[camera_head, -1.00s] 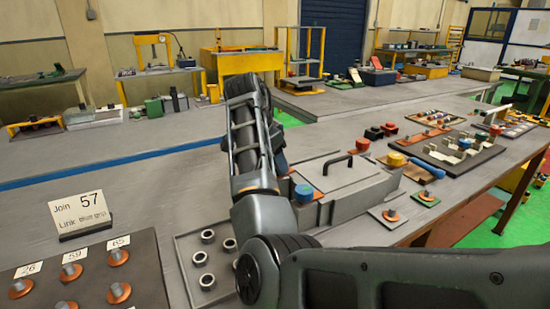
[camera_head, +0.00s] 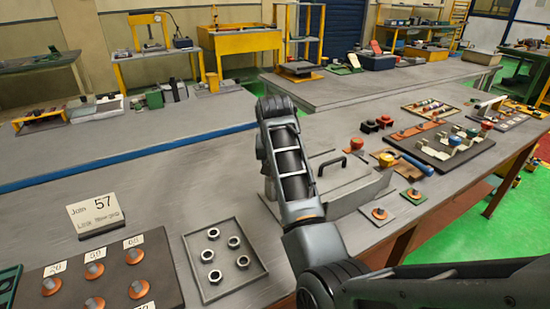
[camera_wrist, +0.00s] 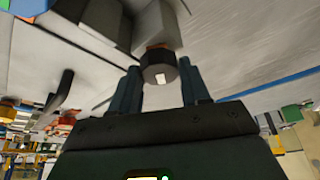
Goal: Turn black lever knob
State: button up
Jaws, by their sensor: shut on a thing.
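The black knob (camera_wrist: 158,68) has a small white mark on its end and an orange collar behind it, on a grey block (camera_wrist: 155,25). In the wrist view my gripper (camera_wrist: 162,82) has one dark finger on each side of the knob and is shut on it. The knob's angle is hard to read from the mark. In the head view my arm hides the gripper and the knob, beside the grey box (camera_head: 348,185). That box has a black bar handle (camera_head: 331,164) on its lid, which also shows in the wrist view (camera_wrist: 60,90).
A tray of metal rings (camera_head: 186,240) and a dark board with copper discs (camera_head: 60,264) lie at front left, near a "57" card (camera_head: 94,212). Coloured knobs and parts (camera_head: 478,137) stand to the right. The table behind my arm is mostly clear.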

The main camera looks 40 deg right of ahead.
jog(key=n+y, duration=0.1)
jog(key=n, duration=0.2)
jog(key=n+t+y, duration=0.1)
jog(key=n, duration=0.2)
jog(key=shift+s+d+f+n, duration=0.15)
jog(key=shift+d+n, duration=0.05)
jog(key=shift+n, duration=0.1)
jog(key=n+y, duration=0.2)
jog(key=n, duration=0.3)
jog(key=shift+d, duration=0.1)
jog(key=n+y, duration=0.1)
jog(key=n, duration=0.2)
jog(key=n+g+y, duration=0.1)
jog(key=n, duration=0.2)
jog(key=shift+d+f+n+y, duration=0.1)
jog(key=shift+d+n+y, duration=0.05)
jog(key=shift+n+y, duration=0.15)
jog(key=n+g, duration=0.1)
jog(key=n, duration=0.1)
jog(key=n+y+b, duration=0.1)
jog(key=n, duration=0.2)
jog(key=shift+f+g, duration=0.1)
jog(key=shift+g, duration=0.3)
jog(key=shift+n, duration=0.3)
jog(key=o, duration=1.1)
jog(key=shift+w+r, duration=0.2)
jog(key=shift+c, duration=0.2)
jog(key=shift+d+r, duration=0.1)
jog(key=shift+r, duration=0.05)
